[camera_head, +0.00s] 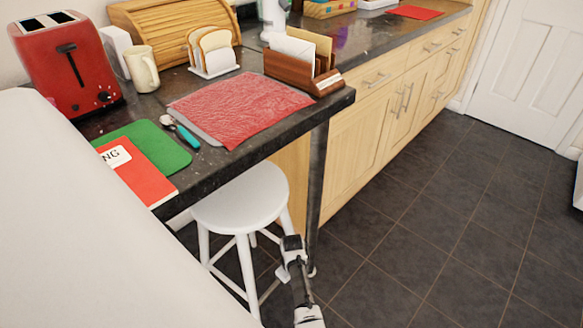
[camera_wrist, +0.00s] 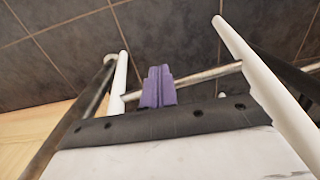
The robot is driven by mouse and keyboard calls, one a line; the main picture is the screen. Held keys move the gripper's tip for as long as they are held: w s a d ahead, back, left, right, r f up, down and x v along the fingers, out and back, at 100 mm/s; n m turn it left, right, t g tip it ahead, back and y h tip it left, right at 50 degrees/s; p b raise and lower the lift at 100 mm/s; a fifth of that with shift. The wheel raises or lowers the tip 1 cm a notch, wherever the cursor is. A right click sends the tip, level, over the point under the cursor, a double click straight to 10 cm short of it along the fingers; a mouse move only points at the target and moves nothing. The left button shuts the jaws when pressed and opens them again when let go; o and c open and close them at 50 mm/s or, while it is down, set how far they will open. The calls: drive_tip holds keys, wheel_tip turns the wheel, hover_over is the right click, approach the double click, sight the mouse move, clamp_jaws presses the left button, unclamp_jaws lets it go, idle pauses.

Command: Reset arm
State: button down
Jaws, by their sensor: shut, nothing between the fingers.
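My gripper shows in the wrist view as two purple fingers (camera_wrist: 157,86) pressed together, shut and empty. Behind them is dark tiled floor, with white stool legs (camera_wrist: 262,82) to the right and left of them. In the head view, part of my arm, white and dark, hangs low at bottom centre, beside and in front of the white stool (camera_head: 243,200) and below the counter top. The fingers cannot be made out there. Whether the arm touches the stool cannot be told.
The dark counter (camera_head: 262,146) carries a red toaster (camera_head: 70,62), a mug (camera_head: 142,68), a toast rack (camera_head: 212,52), a wooden letter rack (camera_head: 300,66), a red mat (camera_head: 240,106), a spoon (camera_head: 180,130), a green board (camera_head: 150,148) and a red book (camera_head: 138,172). Open floor (camera_head: 440,220) lies right.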

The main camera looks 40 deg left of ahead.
drive_tip(key=shift+r, duration=1.65)
